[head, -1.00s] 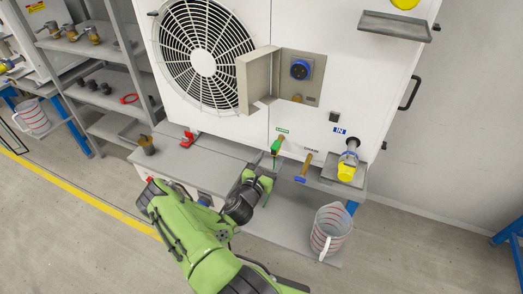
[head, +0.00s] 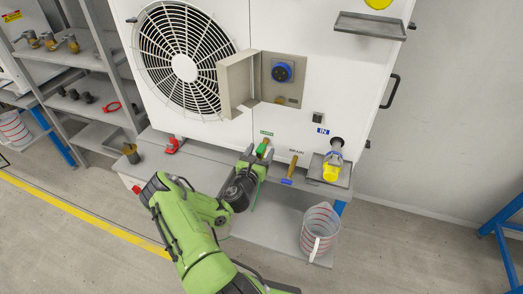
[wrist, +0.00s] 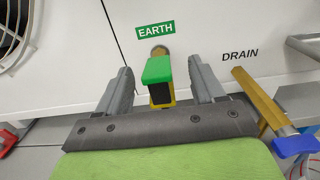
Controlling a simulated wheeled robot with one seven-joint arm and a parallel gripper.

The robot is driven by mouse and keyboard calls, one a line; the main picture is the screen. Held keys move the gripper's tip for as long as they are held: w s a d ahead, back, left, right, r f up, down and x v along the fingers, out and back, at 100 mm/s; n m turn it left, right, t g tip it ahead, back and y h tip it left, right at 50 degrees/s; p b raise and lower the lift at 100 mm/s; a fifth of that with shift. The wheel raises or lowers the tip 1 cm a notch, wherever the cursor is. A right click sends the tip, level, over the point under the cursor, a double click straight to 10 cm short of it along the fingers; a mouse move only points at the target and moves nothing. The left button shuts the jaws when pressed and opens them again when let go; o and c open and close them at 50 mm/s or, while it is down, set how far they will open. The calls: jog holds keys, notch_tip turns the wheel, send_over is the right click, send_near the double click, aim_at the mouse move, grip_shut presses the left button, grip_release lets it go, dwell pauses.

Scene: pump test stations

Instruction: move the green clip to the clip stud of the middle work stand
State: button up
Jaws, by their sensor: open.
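The green clip (head: 262,148) sits at a round stud below the green EARTH label on the white unit's front. In the wrist view the clip (wrist: 158,70) has a green top and a yellow and black lower part. My gripper (wrist: 160,76) is open, with one grey finger on each side of the clip and visible gaps between. In the head view my gripper (head: 254,158) is at the bench's front, just below the clip, partly covering the area under it. The work stand (head: 160,150) in front of me carries the white unit.
A blue-handled drain valve (head: 288,178) is right of the clip, under the DRAIN label. A yellow-ended IN fitting (head: 332,170) is farther right. A measuring jug (head: 319,230) stands on the lower shelf. Shelving (head: 95,80) stands at the left.

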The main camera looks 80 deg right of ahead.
aim_at(259, 156)
jog(key=shift+s+d, duration=0.1)
jog(key=shift+d, duration=0.9)
jog(key=shift+c, duration=0.3)
grip_shut()
dwell(0.4)
jog(key=shift+a, duration=0.1)
jog(key=shift+w+a+p, duration=0.15)
jog(key=shift+a, duration=1.35)
jog(key=shift+w+a+p, duration=0.1)
jog(key=shift+a+p, duration=0.05)
jog(key=shift+a, duration=1.3)
